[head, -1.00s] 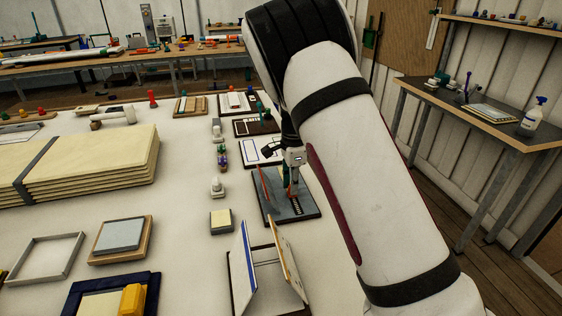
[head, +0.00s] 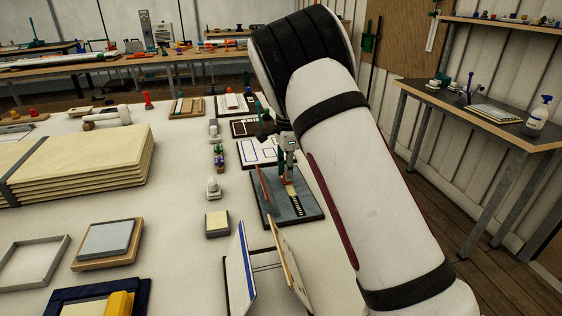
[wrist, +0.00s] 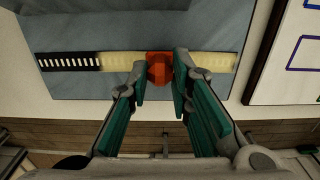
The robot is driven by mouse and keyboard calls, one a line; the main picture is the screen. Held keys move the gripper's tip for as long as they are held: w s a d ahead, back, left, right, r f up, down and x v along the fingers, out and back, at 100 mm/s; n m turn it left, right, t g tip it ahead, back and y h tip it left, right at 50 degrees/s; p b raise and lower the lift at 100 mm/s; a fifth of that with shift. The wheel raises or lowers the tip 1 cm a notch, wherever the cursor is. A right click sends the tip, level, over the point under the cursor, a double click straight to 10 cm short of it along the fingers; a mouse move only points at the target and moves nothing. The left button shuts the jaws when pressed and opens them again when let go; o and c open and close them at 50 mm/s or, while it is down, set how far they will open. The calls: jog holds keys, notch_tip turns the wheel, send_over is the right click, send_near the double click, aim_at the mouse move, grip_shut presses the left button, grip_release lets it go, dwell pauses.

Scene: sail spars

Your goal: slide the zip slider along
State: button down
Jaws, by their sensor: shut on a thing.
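The zip slider (wrist: 159,69) is a small orange-red block on the zip strip, seen in the wrist view. My gripper (wrist: 160,80) has its teal fingers around it, one on each side, shut on it. The zip strip (wrist: 110,62) is pale cream, with a black, white-toothed stretch at its left end. It lies on a grey-blue board (head: 276,212), which also shows in the head view. There my gripper (head: 285,178) is low over the board, and my arm hides part of the area behind it.
A white panel with blue outlines (head: 257,152) lies just beyond the board. Two upright leaning panels (head: 241,268) stand in front of it. Small figures and a block (head: 217,223) stand to the left. Stacked cream sheets (head: 85,165) lie farther left.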

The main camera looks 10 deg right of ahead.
jog(key=shift+w+b, duration=2.2)
jog(key=shift+w, duration=1)
jog(key=c, duration=1.4)
grip_release()
jog(key=shift+r, duration=0.1)
jog(key=shift+o, duration=0.2)
notch_tip(320, 180, up, 12)
jog(key=s+d+r+n+y, duration=0.1)
jog(key=s+d+r+n, duration=0.2)
jog(key=s+r, duration=0.65)
jog(key=s+a+f+n+t, duration=0.15)
jog(key=s+n, duration=0.75)
jog(key=s, duration=1.9)
jog(key=s+a+f+n+h, duration=0.1)
jog(key=s+f+n, duration=0.2)
jog(key=s+f, duration=0.3)
jog(key=s+a+f+n, duration=0.1)
jog(key=s+f+n, duration=0.3)
jog(key=s, duration=0.5)
notch_tip(320, 180, up, 14)
jog(key=m+t+p, duration=0.1)
jog(key=t+p, duration=0.1)
jog(key=p, duration=1)
jog(key=shift+w+d+f+t, duration=0.25)
jog(key=shift+d+t, duration=0.1)
jog(key=shift+d, duration=0.05)
